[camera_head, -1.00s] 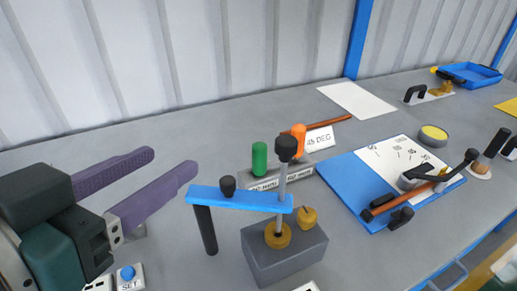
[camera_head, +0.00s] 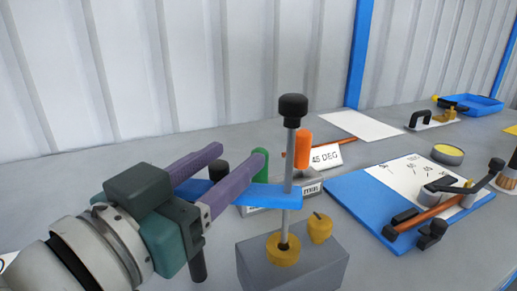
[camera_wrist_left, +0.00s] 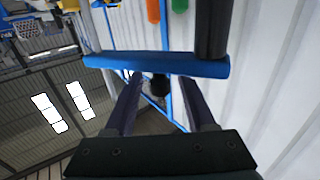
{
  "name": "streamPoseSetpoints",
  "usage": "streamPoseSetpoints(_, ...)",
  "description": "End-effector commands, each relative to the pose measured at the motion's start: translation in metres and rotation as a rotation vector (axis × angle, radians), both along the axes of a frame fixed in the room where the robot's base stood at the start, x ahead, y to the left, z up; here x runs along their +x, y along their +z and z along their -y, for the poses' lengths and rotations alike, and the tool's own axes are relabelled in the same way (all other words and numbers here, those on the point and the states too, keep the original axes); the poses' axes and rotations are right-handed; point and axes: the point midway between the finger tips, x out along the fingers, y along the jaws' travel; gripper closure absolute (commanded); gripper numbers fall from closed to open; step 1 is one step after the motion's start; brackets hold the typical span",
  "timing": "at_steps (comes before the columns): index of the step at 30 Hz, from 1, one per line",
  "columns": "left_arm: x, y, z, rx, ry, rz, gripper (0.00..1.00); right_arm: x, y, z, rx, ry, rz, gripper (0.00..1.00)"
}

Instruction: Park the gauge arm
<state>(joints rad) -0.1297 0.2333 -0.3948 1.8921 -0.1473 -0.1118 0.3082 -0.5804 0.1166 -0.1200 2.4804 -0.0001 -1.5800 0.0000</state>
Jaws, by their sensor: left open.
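The gauge arm is a blue bar (camera_head: 274,197) on an upright grey post (camera_head: 289,165) topped by a black knob (camera_head: 293,106). The post rises from a grey block (camera_head: 305,272) with a yellow collar. A small black knob (camera_head: 219,169) stands on the bar, and a black leg (camera_head: 198,264) hangs from its left end. My left gripper (camera_head: 238,165) is open, its purple fingers on either side of the small knob. The left wrist view shows this knob (camera_wrist_left: 160,86) between the fingers, apart from both. My gripper hides much of the bar. My right gripper is out of view.
Behind the bar, a green peg (camera_head: 261,166) and an orange peg (camera_head: 303,148) stand by a "45 DEG" card (camera_head: 326,156). A blue board (camera_head: 352,202) with a sheet and tools lies to the right. A blue tray (camera_head: 484,104) sits at the far right.

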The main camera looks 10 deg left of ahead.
Motion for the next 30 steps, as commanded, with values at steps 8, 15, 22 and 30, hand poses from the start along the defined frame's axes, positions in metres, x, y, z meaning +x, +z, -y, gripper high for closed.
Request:
streamPoseSetpoints(8,0.02,-0.001,0.008,-0.001,0.001,-0.001,0.45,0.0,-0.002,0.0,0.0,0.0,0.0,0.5)
streamPoseSetpoints(15,0.02,-0.001,0.009,0.0,0.0,-0.002,0.45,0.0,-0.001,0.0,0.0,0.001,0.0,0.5)
streamPoseSetpoints(22,0.02,-0.001,0.009,0.0,0.001,-0.002,0.71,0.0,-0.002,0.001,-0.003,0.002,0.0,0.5)
streamPoseSetpoints(30,0.02,-0.001,0.009,0.0,0.0,-0.002,1.0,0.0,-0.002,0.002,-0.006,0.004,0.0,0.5)
